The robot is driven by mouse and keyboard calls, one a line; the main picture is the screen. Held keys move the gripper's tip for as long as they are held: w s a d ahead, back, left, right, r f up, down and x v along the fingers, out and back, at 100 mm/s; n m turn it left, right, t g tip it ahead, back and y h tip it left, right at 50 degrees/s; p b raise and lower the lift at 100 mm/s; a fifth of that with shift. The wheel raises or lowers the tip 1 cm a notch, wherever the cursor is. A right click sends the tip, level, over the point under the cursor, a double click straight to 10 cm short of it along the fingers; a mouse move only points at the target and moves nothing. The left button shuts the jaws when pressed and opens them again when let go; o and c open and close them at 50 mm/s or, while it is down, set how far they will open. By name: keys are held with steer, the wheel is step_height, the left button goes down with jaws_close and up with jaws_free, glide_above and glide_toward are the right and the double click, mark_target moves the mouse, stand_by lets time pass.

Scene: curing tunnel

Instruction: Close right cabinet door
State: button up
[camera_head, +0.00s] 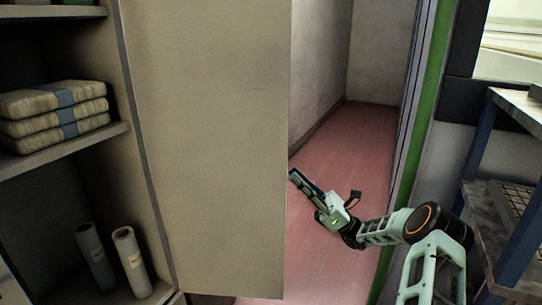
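The right cabinet door (215,140) stands open in the middle of the head view, a plain beige panel beside the open cabinet (150,190). Its free edge is on the right. My gripper (297,178) is just right of that edge, pointing up and left. The fingers look close together, but I cannot tell whether they are shut. No object shows between them. I cannot tell whether the fingertips touch the door edge.
Cabinet shelves at left hold folded stacked packs (55,112) and two pale rolls (130,260). Behind the door is a pinkish floor (350,150) with pale walls. A green post (425,120) and a blue-framed metal rack (505,200) stand at right, near my arm.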

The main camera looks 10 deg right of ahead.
mark_target(270, 153)
steer(key=x, duration=1)
steer(key=shift+a+r+b, duration=0.2)
steer(key=shift+a+b, duration=0.1)
steer(key=shift+b, duration=0.1)
jaws_close()
steer(key=shift+s, duration=0.1)
